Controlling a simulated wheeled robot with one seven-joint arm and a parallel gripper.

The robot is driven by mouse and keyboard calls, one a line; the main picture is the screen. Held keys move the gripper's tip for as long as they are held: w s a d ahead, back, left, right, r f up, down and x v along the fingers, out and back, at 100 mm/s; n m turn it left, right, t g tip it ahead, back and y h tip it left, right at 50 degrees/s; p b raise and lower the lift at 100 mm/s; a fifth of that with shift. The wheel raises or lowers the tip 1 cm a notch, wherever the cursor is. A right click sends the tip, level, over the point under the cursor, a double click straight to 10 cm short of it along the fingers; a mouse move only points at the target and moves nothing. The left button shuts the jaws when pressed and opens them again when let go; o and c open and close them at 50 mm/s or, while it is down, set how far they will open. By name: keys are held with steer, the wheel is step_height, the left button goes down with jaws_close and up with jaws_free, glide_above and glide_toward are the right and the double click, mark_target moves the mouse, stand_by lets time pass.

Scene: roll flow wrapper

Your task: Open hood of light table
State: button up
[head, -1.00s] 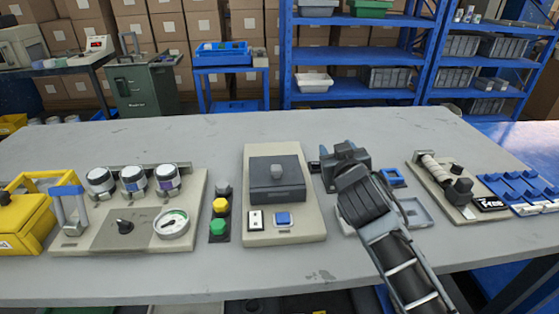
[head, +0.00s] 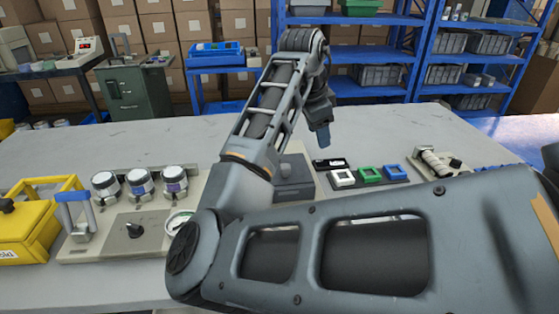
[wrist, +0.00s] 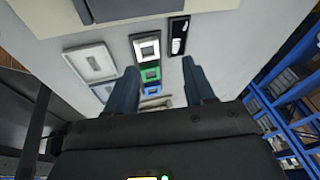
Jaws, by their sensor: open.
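The light table is a beige box (head: 307,190) with a dark grey hood (head: 292,178) on it. My arm hides its left and front parts in the head view. The visible part of the hood looks down flat on the box. In the wrist view the hood (wrist: 120,8) and the box edge (wrist: 60,20) are cut off at the top. My gripper (head: 322,135) hangs above and behind the right side of the light table, fingers pointing down, apart from the hood. In the wrist view its two fingers (wrist: 162,85) are spread with nothing between them.
White (head: 343,178), green (head: 369,174) and blue (head: 395,172) square frames lie right of the light table. A panel with several jars (head: 138,185) and a yellow box (head: 25,230) stand left. The table's back (head: 400,125) is clear.

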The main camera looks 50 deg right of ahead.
mark_target(285, 166)
steer(key=w+a+y, duration=0.1)
steer(key=a, duration=0.1)
steer(key=w+a+r+m+y, duration=0.1)
steer(key=a, duration=0.2)
steer(key=w+a+y, duration=0.1)
steer(key=a+y, duration=0.1)
steer(key=shift+w+a+r, duration=0.3)
steer(key=shift+w+a, duration=0.1)
steer(key=shift+f, duration=3.8)
jaws_close()
